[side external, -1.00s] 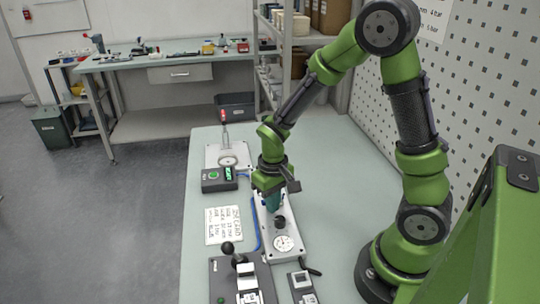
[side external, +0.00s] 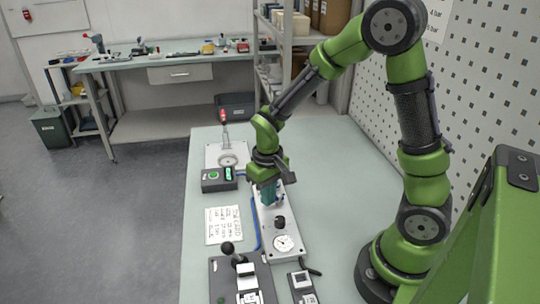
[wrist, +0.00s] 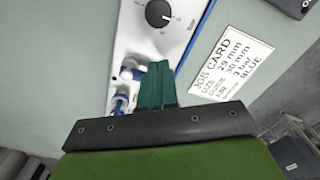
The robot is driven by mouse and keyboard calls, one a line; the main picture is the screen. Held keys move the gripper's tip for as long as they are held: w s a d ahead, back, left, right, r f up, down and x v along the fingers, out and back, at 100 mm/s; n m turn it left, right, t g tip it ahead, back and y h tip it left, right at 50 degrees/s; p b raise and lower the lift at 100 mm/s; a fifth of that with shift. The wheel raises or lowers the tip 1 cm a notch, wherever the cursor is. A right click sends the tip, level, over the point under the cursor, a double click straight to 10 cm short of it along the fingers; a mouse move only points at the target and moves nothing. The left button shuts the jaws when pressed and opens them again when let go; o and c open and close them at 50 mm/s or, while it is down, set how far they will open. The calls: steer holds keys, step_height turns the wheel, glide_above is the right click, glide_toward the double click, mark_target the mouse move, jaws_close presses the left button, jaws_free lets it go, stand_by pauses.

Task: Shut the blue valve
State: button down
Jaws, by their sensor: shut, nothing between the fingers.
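My gripper (side external: 268,196) has teal fingers pointing down at the white panel (side external: 270,237) on the bench. The fingers are shut with nothing between them, and also show in the wrist view (wrist: 158,72). Left of the fingers in the wrist view, on the panel, are two blue-and-white fittings: an upper blue fitting (wrist: 130,73) close beside the fingertips and a lower blue fitting (wrist: 119,104). The fingers partly cover this area. I cannot tell which fitting is the valve, how its handle is turned, or whether the fingers touch it.

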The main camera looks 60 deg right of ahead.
mark_target(268, 211)
steer(key=shift+r, duration=2.4)
steer(key=s+a+r+t+y, duration=0.1)
steer(key=s+a+r+t, duration=0.1)
steer(key=s+r, duration=0.3)
steer(key=s+a+r+m+t+y, duration=0.1)
steer(key=s+r+t, duration=0.3)
steer(key=r, duration=0.5)
steer(key=shift+s+a+r+t, duration=0.3)
steer(key=shift+s+a+t, duration=0.15)
steer(key=shift+t, duration=0.15)
